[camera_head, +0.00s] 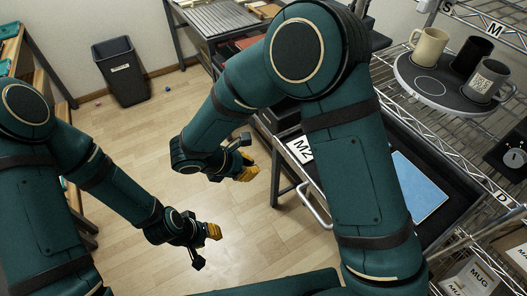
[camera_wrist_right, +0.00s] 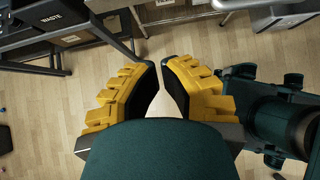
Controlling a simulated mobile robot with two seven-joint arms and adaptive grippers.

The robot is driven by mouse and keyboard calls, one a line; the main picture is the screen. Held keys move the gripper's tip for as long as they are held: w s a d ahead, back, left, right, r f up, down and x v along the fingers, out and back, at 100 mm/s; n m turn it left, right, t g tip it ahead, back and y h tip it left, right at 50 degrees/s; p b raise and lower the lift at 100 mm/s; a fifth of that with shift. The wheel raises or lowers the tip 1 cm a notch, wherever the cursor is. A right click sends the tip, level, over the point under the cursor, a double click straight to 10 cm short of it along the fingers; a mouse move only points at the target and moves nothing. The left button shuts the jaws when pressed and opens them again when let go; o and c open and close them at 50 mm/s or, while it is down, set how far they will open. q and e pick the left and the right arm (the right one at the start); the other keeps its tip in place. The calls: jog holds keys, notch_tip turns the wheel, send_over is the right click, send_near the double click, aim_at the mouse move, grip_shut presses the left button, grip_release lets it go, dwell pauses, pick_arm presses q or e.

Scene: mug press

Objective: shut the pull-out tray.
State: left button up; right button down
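The pull-out tray (camera_head: 449,160) stands pulled out on the right in the head view, with a pale blue sheet (camera_head: 420,188) lying in it. Its front has an "M2" label (camera_head: 301,149) and a metal bar handle (camera_head: 314,205). My right arm hides part of the tray. My right gripper (camera_head: 249,168) is left of the tray front, apart from the handle. In the right wrist view its yellow fingers (camera_wrist_right: 159,66) have a narrow gap, with nothing between them. My left gripper (camera_head: 214,232) is over the floor, farther left; its finger gap is unclear.
A wire shelf (camera_head: 393,59) at the right holds a round turntable (camera_head: 413,76) with a cream mug (camera_head: 429,48), a black mug (camera_head: 470,55) and a grey mug (camera_head: 487,81). A dark waste bin (camera_head: 122,72) stands at the back left. Floor around both grippers is clear.

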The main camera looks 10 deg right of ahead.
jog(key=w+d+f+b, duration=0.2)
jog(key=w+d+f, duration=0.2)
jog(key=d, duration=0.6)
jog(key=shift+w+f, duration=0.2)
jog(key=shift+f, duration=0.95)
jog(key=shift+d, duration=0.1)
jog(key=w+d, duration=0.3)
jog(key=d, duration=0.6)
jog(key=w+d, duration=0.4)
jog(key=d, duration=0.5)
jog(key=w+d, duration=0.3)
jog(key=d, duration=0.6)
jog(key=shift+w+d+b, duration=0.15)
jog(key=shift+d+b, duration=0.2)
jog(key=shift+d, duration=0.05)
jog(key=shift+r, duration=0.1)
jog(key=shift+a, duration=0.1)
